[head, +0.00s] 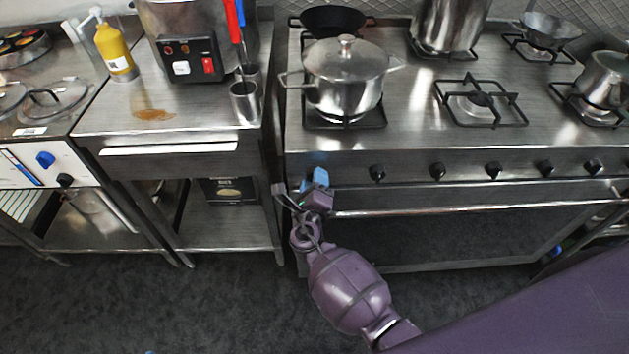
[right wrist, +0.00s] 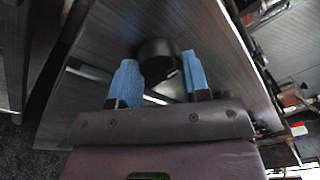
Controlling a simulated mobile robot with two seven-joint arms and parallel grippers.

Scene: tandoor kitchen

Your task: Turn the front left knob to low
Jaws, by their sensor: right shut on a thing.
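My right gripper (head: 310,180) is at the left end of the stove's front panel (head: 335,167), its blue fingertips against the panel. In the right wrist view, my right gripper (right wrist: 157,82) has one blue finger on each side of a black round knob (right wrist: 157,55), shut on it. This is the leftmost knob of the row, and the fingers hide it in the head view. I cannot read the knob's pointer or any marks. My left gripper is not in view.
Several other black knobs, such as the second one (head: 377,173), run along the panel to the right. An oven handle bar (head: 470,207) lies just below. A lidded steel pot (head: 345,82) stands on the front left burner. A steel side table (head: 200,120) stands left.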

